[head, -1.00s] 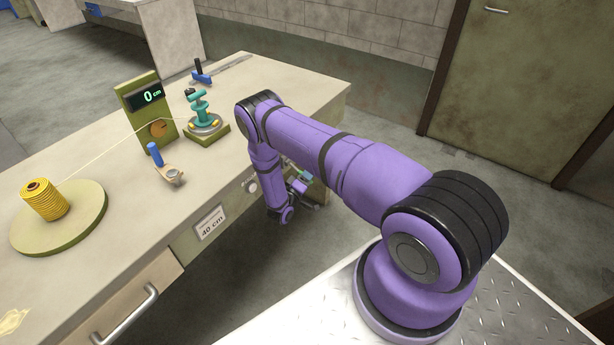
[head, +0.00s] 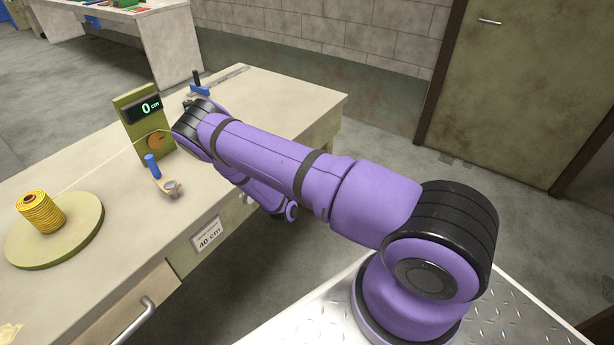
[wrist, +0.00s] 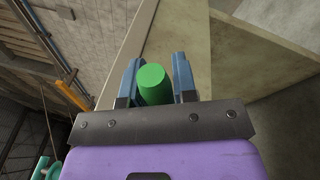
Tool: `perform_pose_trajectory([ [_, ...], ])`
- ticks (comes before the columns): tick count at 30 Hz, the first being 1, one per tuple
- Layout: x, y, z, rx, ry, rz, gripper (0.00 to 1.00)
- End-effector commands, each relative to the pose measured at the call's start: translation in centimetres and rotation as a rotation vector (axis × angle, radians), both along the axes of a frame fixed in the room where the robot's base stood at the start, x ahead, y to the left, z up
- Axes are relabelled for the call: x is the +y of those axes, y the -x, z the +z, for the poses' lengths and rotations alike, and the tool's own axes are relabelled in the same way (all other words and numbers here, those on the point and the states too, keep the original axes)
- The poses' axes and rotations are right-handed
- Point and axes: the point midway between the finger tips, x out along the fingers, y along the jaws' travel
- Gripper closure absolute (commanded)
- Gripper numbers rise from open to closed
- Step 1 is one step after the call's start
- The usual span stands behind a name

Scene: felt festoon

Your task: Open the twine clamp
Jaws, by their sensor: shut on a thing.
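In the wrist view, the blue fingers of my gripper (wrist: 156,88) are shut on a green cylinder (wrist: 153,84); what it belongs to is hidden. My gripper is hidden behind my own arm in the head view. A small blue-handled fitting (head: 154,165) with a metal ring stands on the bench near its front edge. Another blue fitting (head: 198,89) stands at the back of the bench. I cannot tell which piece is the twine clamp. Pale twine (head: 100,165) runs from the yellow spool (head: 41,212) towards the display post (head: 143,117), which reads 0 cm.
The spool stands on a round olive plate (head: 58,242) on the bench. The bench front carries a "40 cm" label (head: 208,237) and a drawer handle (head: 135,322). A teal part (wrist: 43,168) shows at the wrist view's lower left. The floor beyond the bench's right end is clear.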

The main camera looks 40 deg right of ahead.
Motion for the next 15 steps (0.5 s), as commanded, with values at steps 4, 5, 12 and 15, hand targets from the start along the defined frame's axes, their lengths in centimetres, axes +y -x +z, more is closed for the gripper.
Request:
perform_pose_trajectory([
  [4,0.3,-0.4,0.7,0.084,0.029,0.002,1.0],
  [5,0.3,-0.4,0.8,0.1,0.034,0.002,1.0],
  [12,0.4,-0.8,1.3,0.179,0.062,0.002,1.0],
  [15,0.5,-0.9,1.4,0.196,0.068,0.003,1.0],
])
